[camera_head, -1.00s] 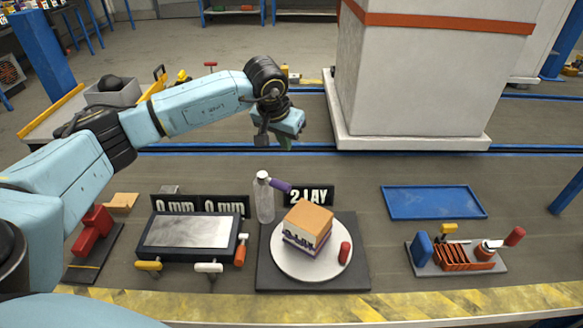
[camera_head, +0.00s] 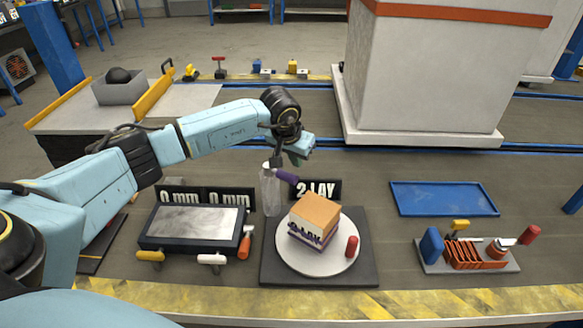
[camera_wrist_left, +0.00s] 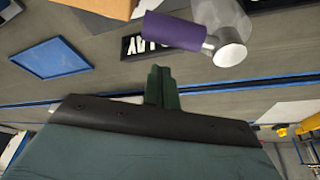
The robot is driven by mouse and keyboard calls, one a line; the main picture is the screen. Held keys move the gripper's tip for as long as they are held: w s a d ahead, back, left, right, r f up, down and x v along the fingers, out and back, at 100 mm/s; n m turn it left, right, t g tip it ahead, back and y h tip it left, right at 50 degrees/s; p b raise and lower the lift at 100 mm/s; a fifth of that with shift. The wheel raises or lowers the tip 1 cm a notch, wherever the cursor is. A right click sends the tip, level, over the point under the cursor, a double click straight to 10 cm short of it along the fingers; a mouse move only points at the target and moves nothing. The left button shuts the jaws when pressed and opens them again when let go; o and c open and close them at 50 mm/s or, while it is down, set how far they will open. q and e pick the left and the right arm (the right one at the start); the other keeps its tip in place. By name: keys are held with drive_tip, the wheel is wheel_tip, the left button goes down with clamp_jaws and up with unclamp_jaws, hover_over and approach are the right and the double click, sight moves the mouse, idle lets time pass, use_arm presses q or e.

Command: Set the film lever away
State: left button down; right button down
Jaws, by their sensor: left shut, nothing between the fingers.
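The film lever (camera_head: 287,176) is a purple handle sticking out to the right from the top of a clear grey cylinder (camera_head: 270,192). It points down and to the right, behind the plate. In the wrist view the purple handle (camera_wrist_left: 172,31) and the cylinder's round end (camera_wrist_left: 229,46) are near the top. My left gripper (camera_head: 298,158) is just above and behind the lever, apart from it. Its green fingers are together and empty in the wrist view (camera_wrist_left: 158,84).
A wrapped block (camera_head: 313,218) sits on a round white plate (camera_head: 290,262) with a red knob, on a dark base. A grey-screened panel (camera_head: 193,224) is left; a blue tray (camera_head: 445,199) and tool rack (camera_head: 465,255) are right. A tall white-sided block (camera_head: 430,85) stands beyond.

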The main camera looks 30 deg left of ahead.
sight(283, 175)
use_arm(q)
drive_tip(key=shift+s+f, duration=0.15)
drive_tip(key=shift+s, duration=1)
use_arm(e)
drive_tip(key=shift+s+a+r, duration=0.1)
drive_tip(key=shift+r, duration=0.3)
use_arm(q)
drive_tip(key=shift+s, duration=0.1)
drive_tip(key=shift+s+d, duration=0.1)
drive_tip(key=shift+s, duration=0.1)
use_arm(e)
drive_tip(key=shift+s+d+f, duration=0.25)
drive_tip(key=shift+d+f, duration=0.15)
drive_tip(key=shift+f, duration=0.15)
